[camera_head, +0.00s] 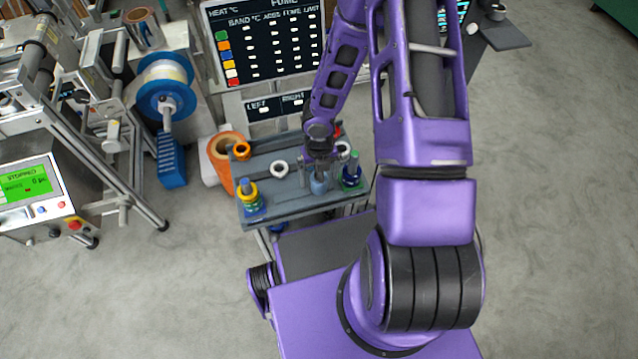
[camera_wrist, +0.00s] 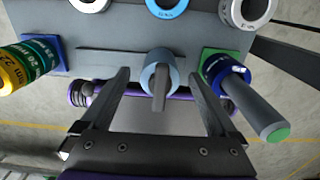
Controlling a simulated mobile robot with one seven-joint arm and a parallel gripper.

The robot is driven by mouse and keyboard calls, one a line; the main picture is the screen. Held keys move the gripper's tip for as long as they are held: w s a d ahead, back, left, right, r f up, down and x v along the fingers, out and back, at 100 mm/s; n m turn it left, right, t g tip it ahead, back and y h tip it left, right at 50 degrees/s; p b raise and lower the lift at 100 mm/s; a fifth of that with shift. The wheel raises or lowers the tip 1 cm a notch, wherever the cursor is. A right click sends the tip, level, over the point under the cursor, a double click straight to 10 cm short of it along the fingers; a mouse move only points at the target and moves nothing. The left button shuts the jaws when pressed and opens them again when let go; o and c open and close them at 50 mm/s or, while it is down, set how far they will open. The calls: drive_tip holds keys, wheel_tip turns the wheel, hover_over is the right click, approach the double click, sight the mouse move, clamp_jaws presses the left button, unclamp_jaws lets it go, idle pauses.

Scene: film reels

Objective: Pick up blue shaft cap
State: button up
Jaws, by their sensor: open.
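The blue shaft cap (camera_wrist: 150,79) is a light blue round piece with a grey upright bar across its top. It stands on the grey bench top (camera_wrist: 110,62) between two posts. It also shows in the head view (camera_head: 318,187), just under my gripper (camera_head: 318,170), which partly covers it. In the wrist view my gripper (camera_wrist: 159,76) is open, with one finger on each side of the cap. Clear gaps show between the cap and both fingers, so nothing is held.
Close on the right is a grey post (camera_wrist: 258,112) with a blue ring on a green base. On the left, yellow and green rings (camera_wrist: 28,62) sit on a blue base. White ring (camera_head: 279,169) and orange ring (camera_head: 241,151) lie farther back. A display board (camera_head: 265,45) stands behind.

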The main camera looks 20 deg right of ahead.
drive_tip(key=shift+r, duration=0.1)
clamp_jaws()
idle(0.3)
